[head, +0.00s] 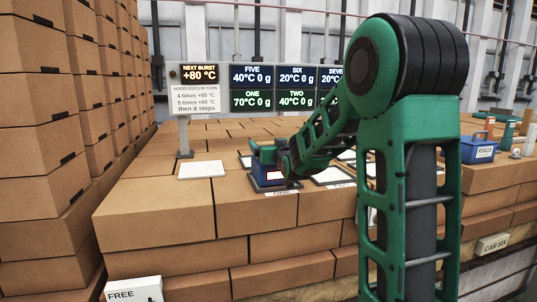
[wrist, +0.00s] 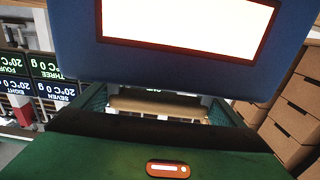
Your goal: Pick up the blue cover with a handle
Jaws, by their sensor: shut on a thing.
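The blue cover (head: 266,183) is over the brick-stacked platform, at a spot labelled ONE, in the head view. It fills the top of the wrist view (wrist: 80,50), where a bright white panel with a red-brown edge shows on it. My gripper (head: 264,152) is at the cover's top and is shut on it. In the wrist view a pale tan bar lies between my green fingers (wrist: 158,106); I cannot tell for sure that it is the handle. Whether the cover's lower edge touches the surface is unclear.
A sign board (head: 258,88) stands behind, reading NEXT BURST +80 °C. A white tile (head: 201,170) lies left of the cover, and a framed pale panel (head: 333,176) lies right. A blue box labelled RINGS (head: 480,151) stands far right. Tall stacked boxes (head: 40,130) rise at left.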

